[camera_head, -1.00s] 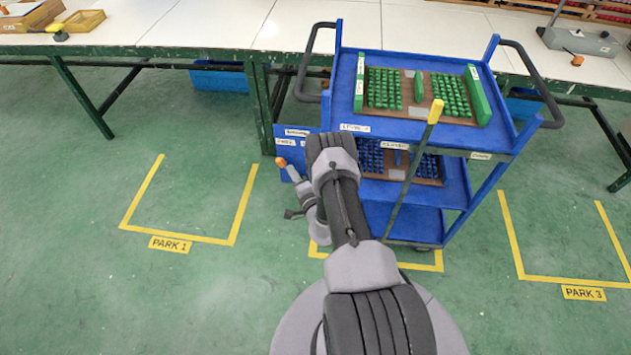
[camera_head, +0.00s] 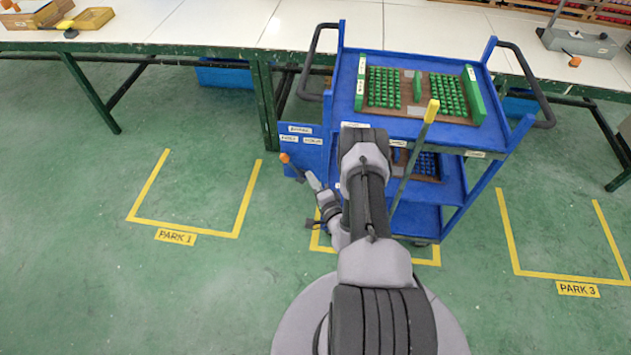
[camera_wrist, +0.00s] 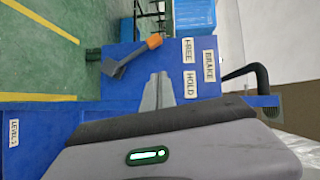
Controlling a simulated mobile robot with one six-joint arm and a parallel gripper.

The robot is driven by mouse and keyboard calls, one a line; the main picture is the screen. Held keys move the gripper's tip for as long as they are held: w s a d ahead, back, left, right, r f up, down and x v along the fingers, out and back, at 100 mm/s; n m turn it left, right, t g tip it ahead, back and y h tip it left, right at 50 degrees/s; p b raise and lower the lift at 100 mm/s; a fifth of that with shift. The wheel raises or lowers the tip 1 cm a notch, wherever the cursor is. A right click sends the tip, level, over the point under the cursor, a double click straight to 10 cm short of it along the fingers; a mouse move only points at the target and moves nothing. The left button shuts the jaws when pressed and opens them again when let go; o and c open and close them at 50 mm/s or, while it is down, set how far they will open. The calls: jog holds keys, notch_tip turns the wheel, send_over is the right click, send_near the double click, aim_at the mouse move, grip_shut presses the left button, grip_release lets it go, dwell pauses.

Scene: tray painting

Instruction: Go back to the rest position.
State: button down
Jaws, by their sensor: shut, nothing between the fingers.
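My gripper (camera_head: 313,181) is shut and empty at the left side of the blue cart, low beside the brake lever. In the wrist view its fingers (camera_wrist: 158,92) are together and point at the cart's blue panel. The brake lever (camera_head: 293,168) has an orange tip and a dark stem. It also shows in the wrist view (camera_wrist: 132,56), just beyond the fingertips, with a small gap seeming to lie between. My arm reaches forward over the floor and hides part of the cart's front.
The blue cart (camera_head: 440,140) carries green pieces on top and blue ones below. A yellow-gripped rod (camera_head: 431,111) slants up its front, close right of my arm. A long white-topped table (camera_head: 200,25) runs behind. Green floor with yellow-marked PARK 1 (camera_head: 176,236) is clear on the left.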

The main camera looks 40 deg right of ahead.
jog(key=v, duration=0.2)
jog(key=shift+s+a+r+p, duration=0.15)
jog(key=shift+s+r+p, duration=0.1)
jog(key=shift+p, duration=0.05)
